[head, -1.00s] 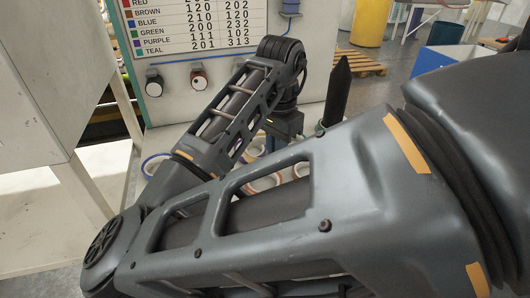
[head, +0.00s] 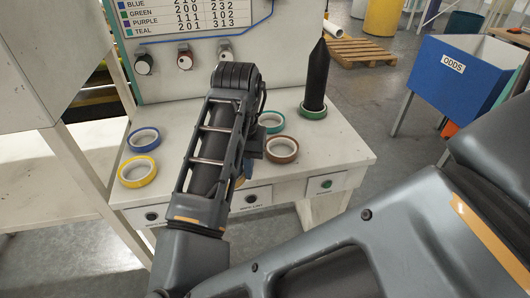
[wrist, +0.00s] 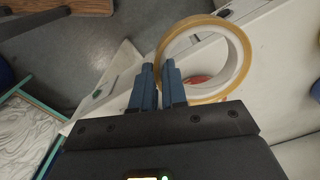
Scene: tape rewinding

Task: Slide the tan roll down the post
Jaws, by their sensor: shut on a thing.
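The tan roll (wrist: 240,68), a tape ring with a white inner core, is in the wrist view. My gripper (wrist: 159,72) is shut on its rim, and the roll stands out ahead and to the right of the fingers. The held roll is apart from the post.
Teal (head: 270,122) and brown (head: 281,149) rolls lie left of the post. Blue (head: 143,140) and yellow (head: 137,172) rolls lie at the bench's left. A board with a code chart (head: 190,18) rises behind. A blue ODDS bin (head: 460,82) stands right.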

